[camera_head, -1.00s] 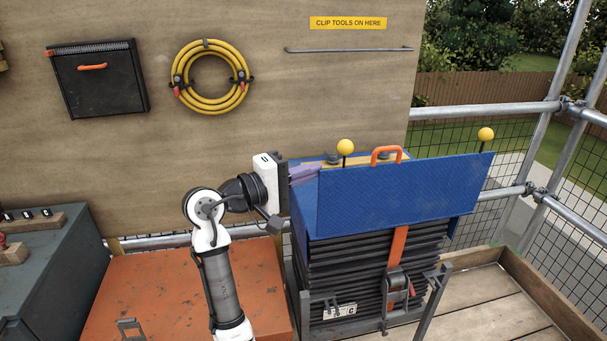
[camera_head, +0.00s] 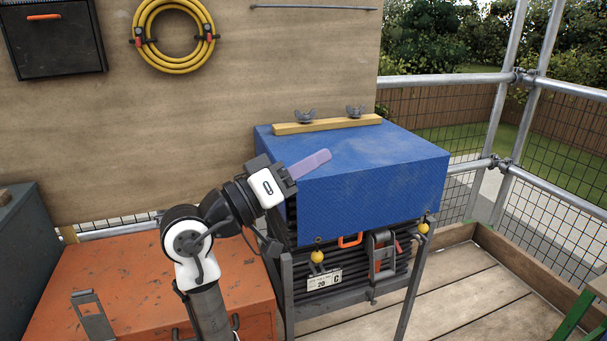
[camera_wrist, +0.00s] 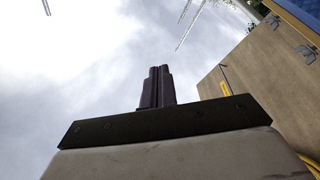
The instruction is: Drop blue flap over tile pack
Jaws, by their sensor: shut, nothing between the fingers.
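The blue flap (camera_head: 372,163) lies over the top of the tile pack and hangs down its front face. Its lower edge carries an orange handle (camera_head: 350,240) and two yellow balls, which hang low in front. The black tile pack (camera_head: 392,264) shows only below the flap, standing in a grey metal frame. My gripper (camera_head: 318,160) is at the left of the pack, its purple fingers shut and empty, over the flap's top left part; I cannot tell if they touch it. In the wrist view the closed fingers (camera_wrist: 157,88) point up against the sky.
A wooden batten (camera_head: 328,125) with two wing nuts crosses the flap's rear edge by the plywood wall. An orange chest (camera_head: 130,285) stands left, a grey metal stand (camera_head: 430,285) surrounds the pack. Bare planks (camera_head: 480,290) lie to the right, bounded by scaffold rails.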

